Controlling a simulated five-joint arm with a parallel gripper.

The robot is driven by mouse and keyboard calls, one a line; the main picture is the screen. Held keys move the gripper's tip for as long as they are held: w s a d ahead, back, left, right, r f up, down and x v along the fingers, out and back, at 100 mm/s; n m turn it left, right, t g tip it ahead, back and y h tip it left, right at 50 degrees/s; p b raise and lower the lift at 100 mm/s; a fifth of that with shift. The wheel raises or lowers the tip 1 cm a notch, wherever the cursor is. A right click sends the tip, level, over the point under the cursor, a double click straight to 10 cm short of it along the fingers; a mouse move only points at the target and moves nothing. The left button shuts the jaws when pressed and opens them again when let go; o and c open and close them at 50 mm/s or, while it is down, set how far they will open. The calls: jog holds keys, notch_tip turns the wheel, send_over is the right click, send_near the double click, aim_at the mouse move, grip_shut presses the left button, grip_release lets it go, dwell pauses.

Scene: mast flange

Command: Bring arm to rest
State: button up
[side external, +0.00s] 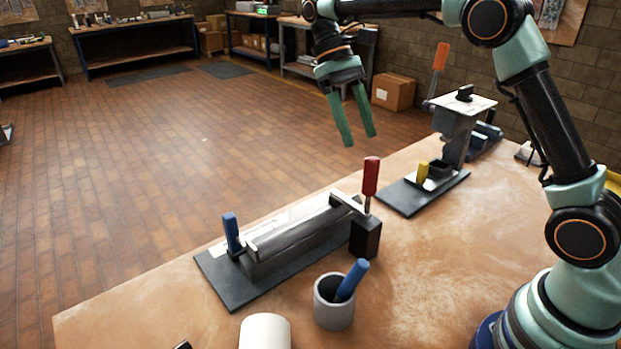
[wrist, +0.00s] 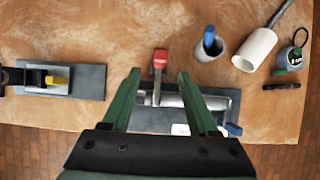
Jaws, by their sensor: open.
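My gripper (side external: 355,120) is raised well above the table, with its two green fingers apart and nothing between them. The fingers also show in the wrist view (wrist: 158,100). Below it, a grey cylindrical mast (side external: 300,233) lies in a holder on a dark base plate (side external: 222,285). A blue-handled tool (side external: 231,232) stands at its left end and a red-handled tool (side external: 370,178) at its right end, beside a dark block (side external: 365,236). In the wrist view the fingers overlap part of this fixture, but my gripper is apart from it in the side view.
A grey cup (side external: 333,312) holds a blue-handled item (side external: 351,280). A white cylinder (side external: 265,331) is at the front edge of the picture. A second fixture (side external: 462,125) with a yellow-handled part (side external: 422,172) and an orange handle (side external: 440,57) stands farther back. The table's right middle is clear.

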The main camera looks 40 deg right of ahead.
jog(key=s+d+t, duration=0.1)
jog(key=s+t, duration=1)
jog(key=s, duration=0.1)
jog(key=shift+f, duration=0.35)
jog(key=o, duration=0.6)
jog(key=shift+a, duration=0.15)
jog(key=shift+o, duration=0.2)
jog(key=s+a+n+g, duration=0.1)
jog(key=a+n+g, duration=0.4)
jog(key=a+n, duration=1.1)
jog(key=f, duration=0.3)
jog(key=d+f+n, duration=0.1)
jog(key=f, duration=0.2)
jog(key=d+f+n, duration=0.1)
jog(key=f, duration=0.3)
jog(key=shift+s+d, duration=0.1)
jog(key=shift+d, duration=0.15)
